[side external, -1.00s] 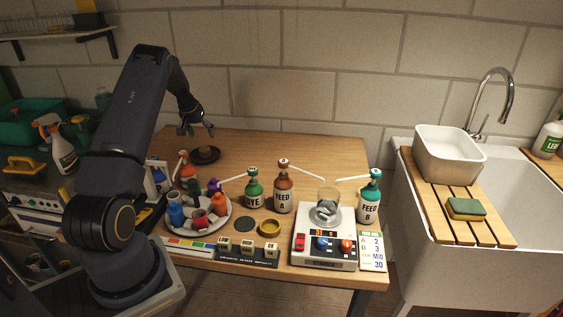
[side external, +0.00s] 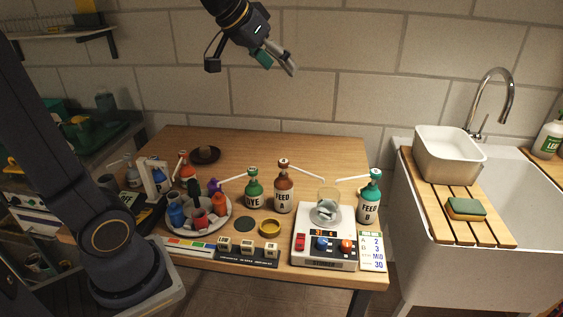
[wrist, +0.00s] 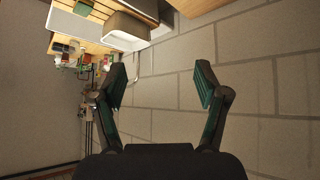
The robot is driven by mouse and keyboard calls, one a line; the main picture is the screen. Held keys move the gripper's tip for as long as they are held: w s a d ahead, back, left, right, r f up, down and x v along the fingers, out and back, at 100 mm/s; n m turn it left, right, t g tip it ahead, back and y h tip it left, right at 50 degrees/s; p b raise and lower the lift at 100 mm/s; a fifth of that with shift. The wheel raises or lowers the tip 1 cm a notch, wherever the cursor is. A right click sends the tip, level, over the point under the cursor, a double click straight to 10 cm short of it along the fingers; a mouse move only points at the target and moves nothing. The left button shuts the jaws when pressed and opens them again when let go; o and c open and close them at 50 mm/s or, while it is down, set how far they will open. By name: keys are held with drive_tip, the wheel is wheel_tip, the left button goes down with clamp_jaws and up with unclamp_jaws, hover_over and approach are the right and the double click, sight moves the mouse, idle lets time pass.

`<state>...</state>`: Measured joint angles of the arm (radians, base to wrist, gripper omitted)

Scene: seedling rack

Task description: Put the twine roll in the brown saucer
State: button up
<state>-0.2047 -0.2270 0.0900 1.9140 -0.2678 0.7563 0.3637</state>
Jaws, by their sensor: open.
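The brown saucer (side external: 205,161) sits at the back left of the wooden table. A small brownish shape shows inside it, but it is too dark and small to tell for certain whether this is the twine roll. I make out no other twine roll elsewhere on the table. My gripper (side external: 280,63) is high above the table's back, up and right of the saucer and well apart from it. In the wrist view my gripper (wrist: 160,86) is open, with nothing between its fingers and the block wall behind.
A round grey tray (side external: 208,229) with several small coloured pots stands in front of the saucer. The table's back middle is clear. A sink (side external: 420,255) stands at the right.

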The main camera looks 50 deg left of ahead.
drive_tip(key=s+d+f+m+h, duration=0.1)
drive_tip(key=s+d+f+m, duration=0.15)
drive_tip(key=s+d, duration=0.65)
drive_tip(key=s+a+f+n+g+y, duration=0.1)
drive_tip(key=s+f+g, duration=0.1)
drive_tip(key=s+f, duration=0.7)
drive_tip(key=shift+s+n+g, duration=0.35)
drive_tip(key=shift+g, duration=0.05)
drive_tip(key=shift+a, duration=0.1)
